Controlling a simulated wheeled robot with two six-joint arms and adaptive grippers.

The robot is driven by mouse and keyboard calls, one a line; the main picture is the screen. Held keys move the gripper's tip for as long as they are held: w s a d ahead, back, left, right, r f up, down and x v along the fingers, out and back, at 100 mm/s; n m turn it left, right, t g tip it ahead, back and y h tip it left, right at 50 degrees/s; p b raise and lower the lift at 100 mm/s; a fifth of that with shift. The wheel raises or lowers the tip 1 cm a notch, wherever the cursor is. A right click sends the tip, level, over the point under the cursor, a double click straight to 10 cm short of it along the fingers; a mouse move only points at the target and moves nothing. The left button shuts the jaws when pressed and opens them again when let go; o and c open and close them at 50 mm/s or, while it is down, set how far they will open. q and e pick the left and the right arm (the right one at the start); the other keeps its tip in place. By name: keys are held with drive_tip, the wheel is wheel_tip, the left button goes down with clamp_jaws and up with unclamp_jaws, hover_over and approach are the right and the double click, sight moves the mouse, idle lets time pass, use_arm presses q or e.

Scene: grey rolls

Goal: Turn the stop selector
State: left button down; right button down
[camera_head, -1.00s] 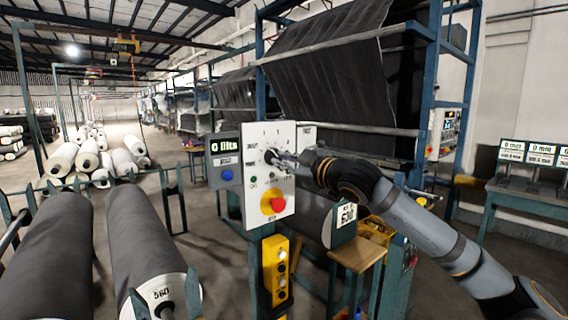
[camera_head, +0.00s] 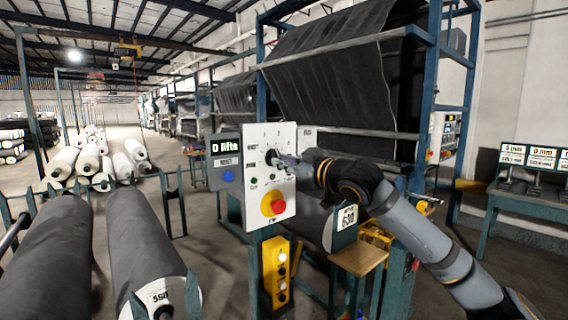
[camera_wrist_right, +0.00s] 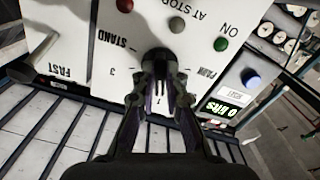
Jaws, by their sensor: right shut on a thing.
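The stop selector is a dark knob (camera_head: 270,156) on the upright white panel (camera_head: 284,136); it also shows in the right wrist view (camera_wrist_right: 159,60). My right gripper (camera_head: 280,160) reaches it from the right and is shut on the knob. In the wrist view the fingers (camera_wrist_right: 158,82) close around it from below, partly hiding it. Labels around the knob include STAND, 3, 1 and PARK, upside down in that view. The knob's exact pointing direction is hidden by the fingers. My left gripper is not in view.
Below the selector is a red stop button (camera_head: 273,204) on yellow. A grey display box (camera_head: 225,161) beside the panel reads "0 lifts" above a blue button. A yellow button box (camera_head: 277,272) hangs below. Large grey rolls (camera_head: 148,243) lie at left.

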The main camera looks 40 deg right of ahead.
drive_tip(key=shift+f, duration=0.1)
drive_tip(key=c, duration=1.4)
unclamp_jaws()
wheel_tip(320, 180, up, 10)
